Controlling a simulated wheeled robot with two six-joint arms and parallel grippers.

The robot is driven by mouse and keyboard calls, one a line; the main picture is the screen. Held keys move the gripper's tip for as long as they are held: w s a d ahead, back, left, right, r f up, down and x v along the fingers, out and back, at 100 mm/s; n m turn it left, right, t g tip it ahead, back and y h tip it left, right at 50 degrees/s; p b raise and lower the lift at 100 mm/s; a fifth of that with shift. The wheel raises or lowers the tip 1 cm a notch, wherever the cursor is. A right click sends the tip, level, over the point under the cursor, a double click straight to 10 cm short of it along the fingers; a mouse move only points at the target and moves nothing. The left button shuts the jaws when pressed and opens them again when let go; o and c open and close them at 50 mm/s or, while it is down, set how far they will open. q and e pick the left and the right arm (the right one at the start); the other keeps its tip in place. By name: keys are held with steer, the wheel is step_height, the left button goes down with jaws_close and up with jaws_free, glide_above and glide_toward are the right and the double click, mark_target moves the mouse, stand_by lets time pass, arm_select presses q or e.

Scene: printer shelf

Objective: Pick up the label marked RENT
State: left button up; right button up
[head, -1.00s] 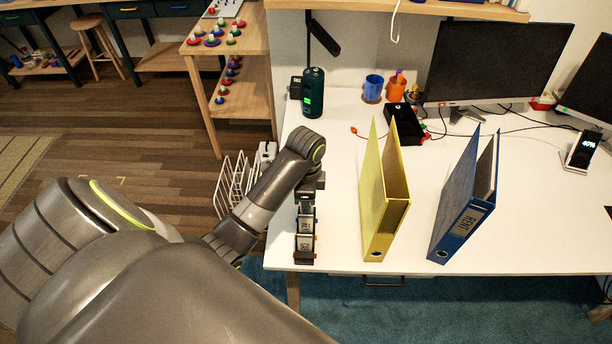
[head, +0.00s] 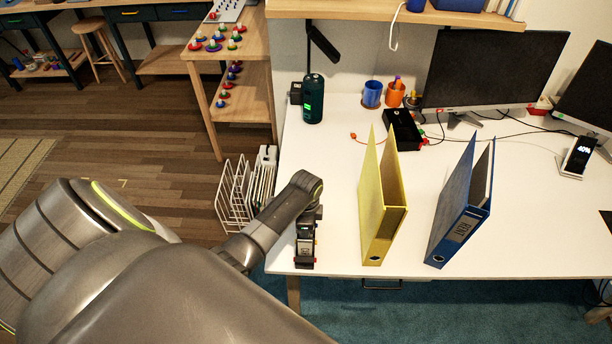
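My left gripper is well left of the blue binder. My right gripper is not in view.
The yellow binder (head: 383,215) stands between my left gripper and the blue binder. A black box (head: 403,130), cups (head: 372,94) and a monitor (head: 492,72) stand behind. A white wire rack (head: 235,192) is left of the desk. The desk (head: 540,225) right of the blue binder is clear.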

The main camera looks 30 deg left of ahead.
arm_select(q)
steer(key=shift+f, duration=0.25)
steer(key=shift+c, duration=0.2)
jaws_close()
